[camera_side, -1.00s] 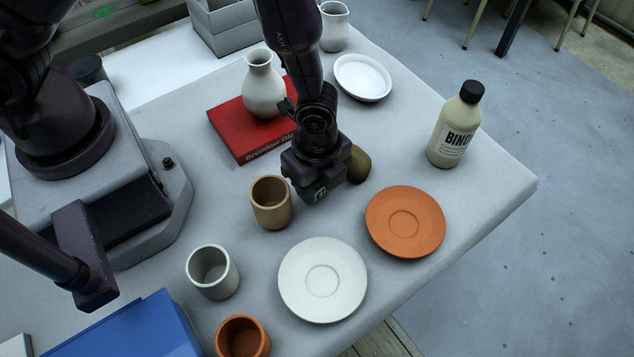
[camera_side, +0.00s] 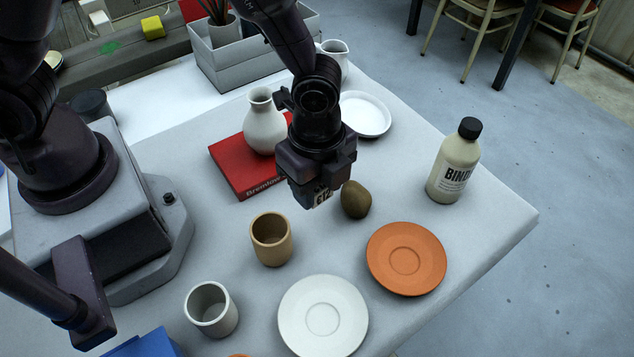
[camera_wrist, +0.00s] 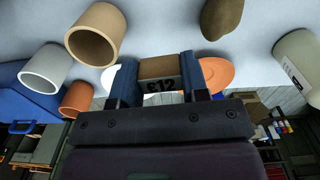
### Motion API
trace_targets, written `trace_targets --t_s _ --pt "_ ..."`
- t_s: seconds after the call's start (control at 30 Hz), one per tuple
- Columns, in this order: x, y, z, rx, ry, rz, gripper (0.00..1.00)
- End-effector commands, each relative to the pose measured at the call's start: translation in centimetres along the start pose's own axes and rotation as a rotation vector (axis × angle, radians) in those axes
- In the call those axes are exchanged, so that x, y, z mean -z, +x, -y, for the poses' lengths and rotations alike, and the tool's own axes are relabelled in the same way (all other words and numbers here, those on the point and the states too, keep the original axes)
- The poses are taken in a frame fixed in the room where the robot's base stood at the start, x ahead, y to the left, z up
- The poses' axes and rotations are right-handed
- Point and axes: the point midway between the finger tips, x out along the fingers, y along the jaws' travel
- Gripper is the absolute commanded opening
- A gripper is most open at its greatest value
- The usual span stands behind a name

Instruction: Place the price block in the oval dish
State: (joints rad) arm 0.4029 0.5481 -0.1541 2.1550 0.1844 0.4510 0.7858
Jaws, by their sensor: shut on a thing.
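My gripper (camera_side: 318,185) is shut on the price block (camera_side: 322,198), a small block with a dark "£12" label. The wrist view shows the block (camera_wrist: 160,70) between the two blue fingers of my gripper (camera_wrist: 159,80). The block appears held above the table, between the tan cup and the brown stone in the side view. The oval dish (camera_side: 365,114), shallow and white, lies at the back of the table, beyond and right of my gripper. It looks empty, and its left edge is partly hidden by my arm.
A cream vase (camera_side: 265,130) stands on a red book (camera_side: 238,172) left of my gripper. A brown stone (camera_side: 355,199) lies close by on the right. A tan cup (camera_side: 271,240), orange saucer (camera_side: 406,258), white saucer (camera_side: 322,315) and labelled bottle (camera_side: 455,165) stand around.

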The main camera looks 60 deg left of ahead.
Motion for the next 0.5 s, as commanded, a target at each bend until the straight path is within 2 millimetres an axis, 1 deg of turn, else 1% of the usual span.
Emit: trace_targets --t_s 0.13,0.17,0.27,0.37,0.4,0.47,0.5 --pt "-1.5 0.8 0.7 -0.019 -0.052 0.009 0.2" --pt "-1.9 1.0 1.2 -0.02 -0.071 0.007 0.2" --pt "-2.9 1.5 4.0 -0.011 -0.145 -0.005 0.2" --pt "-4.5 1.9 7.9 -0.002 -0.242 -0.014 0.2" --pt "-5.2 2.1 9.6 0.001 -0.284 -0.017 0.2" --pt "-6.6 2.1 12.2 0.007 -0.349 -0.019 0.2" --pt "-7.6 2.1 13.8 0.009 -0.393 -0.02 0.2"
